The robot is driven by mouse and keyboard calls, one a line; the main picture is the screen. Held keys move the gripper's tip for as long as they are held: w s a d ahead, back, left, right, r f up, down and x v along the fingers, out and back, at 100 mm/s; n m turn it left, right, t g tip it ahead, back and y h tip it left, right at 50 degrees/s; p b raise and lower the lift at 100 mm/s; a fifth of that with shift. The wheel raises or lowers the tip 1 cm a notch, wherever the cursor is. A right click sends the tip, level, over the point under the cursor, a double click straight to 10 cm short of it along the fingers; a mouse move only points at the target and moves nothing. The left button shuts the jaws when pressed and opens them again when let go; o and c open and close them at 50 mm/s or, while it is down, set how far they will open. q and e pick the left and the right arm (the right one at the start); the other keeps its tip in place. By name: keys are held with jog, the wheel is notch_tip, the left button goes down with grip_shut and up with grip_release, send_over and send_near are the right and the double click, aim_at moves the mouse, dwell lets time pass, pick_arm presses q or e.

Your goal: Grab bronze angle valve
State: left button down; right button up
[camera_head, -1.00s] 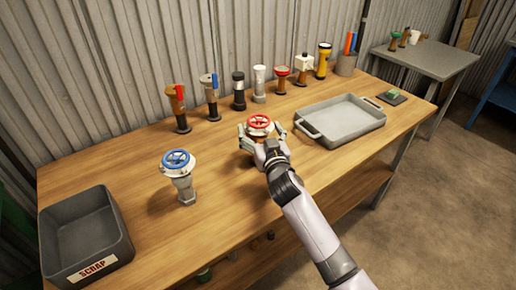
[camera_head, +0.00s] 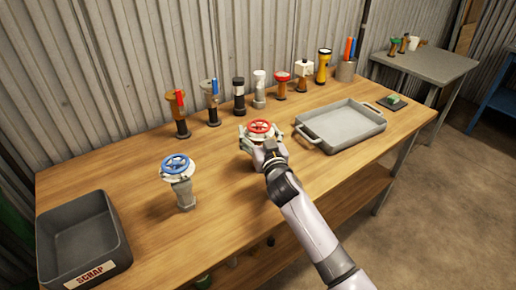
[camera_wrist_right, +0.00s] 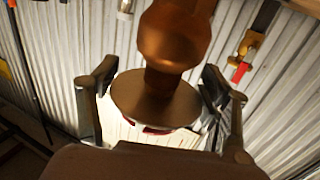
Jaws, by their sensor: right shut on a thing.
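The bronze angle valve (camera_head: 260,126) stands on the wooden bench with its red handwheel on top; in the head view its body is mostly hidden by my gripper. In the right wrist view its brown bronze body (camera_wrist_right: 172,40) and round flange (camera_wrist_right: 155,100) show between the fingers. My right gripper (camera_head: 261,141) is shut on the valve just below the handwheel, one finger on each side; it also shows in the right wrist view (camera_wrist_right: 158,100). My left gripper is out of view.
A blue-wheeled grey valve (camera_head: 180,182) stands to the left, near a dark scrap bin (camera_head: 121,240). A grey tray (camera_head: 378,124) lies to the right. Several fittings, including a red-topped one (camera_head: 282,85), and a flashlight (camera_head: 323,66) line the back. Bare bench surrounds the held valve.

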jog(key=c, duration=0.7)
jog(key=shift+r, duration=0.15)
